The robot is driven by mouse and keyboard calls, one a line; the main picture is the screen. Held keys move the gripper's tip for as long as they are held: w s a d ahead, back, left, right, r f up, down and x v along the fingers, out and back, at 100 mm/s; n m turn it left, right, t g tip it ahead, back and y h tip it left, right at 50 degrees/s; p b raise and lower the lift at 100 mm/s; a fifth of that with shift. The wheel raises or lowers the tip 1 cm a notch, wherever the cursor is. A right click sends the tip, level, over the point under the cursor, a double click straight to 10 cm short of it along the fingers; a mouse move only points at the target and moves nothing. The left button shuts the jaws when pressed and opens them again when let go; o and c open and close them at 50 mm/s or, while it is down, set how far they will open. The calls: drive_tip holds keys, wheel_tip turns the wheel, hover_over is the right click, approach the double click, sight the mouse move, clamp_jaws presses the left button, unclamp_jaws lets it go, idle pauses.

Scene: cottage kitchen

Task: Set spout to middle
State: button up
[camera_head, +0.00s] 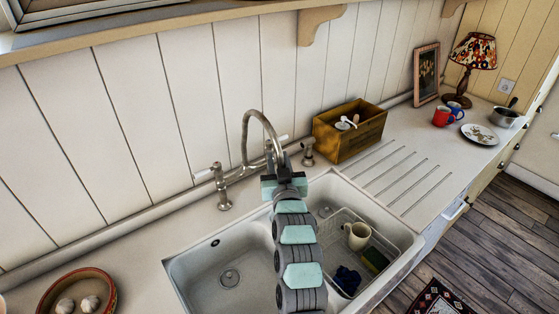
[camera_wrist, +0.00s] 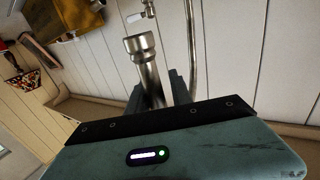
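The metal tap on the white double sink (camera_head: 190,270) has a tall curved spout (camera_head: 258,114). In the head view it arcs to the right, with its end at my gripper (camera_head: 283,172). In the wrist view, which is roughly upside down, the thick spout end (camera_wrist: 144,58) lies between the two dark fingers of my gripper (camera_wrist: 158,92). The thinner pipe of the spout (camera_wrist: 192,45) runs beside it. The fingers are close to the metal on both sides. Whether they press on it cannot be told. A tap lever (camera_head: 204,173) is at the left.
The right basin holds a wire rack (camera_head: 342,217) with a cream mug (camera_head: 357,236) and a dark blue cloth (camera_head: 347,280). A wooden box (camera_head: 350,134) stands right of the tap. A bowl with garlic (camera_head: 78,293) is at the front left. The left basin is empty.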

drive_tip(key=shift+o, duration=1.1)
drive_tip(key=shift+d, duration=0.1)
drive_tip(key=s+d, duration=0.1)
drive_tip(key=s, duration=0.9)
drive_tip(key=shift+s, duration=0.4)
drive_tip(key=shift+c, duration=0.2)
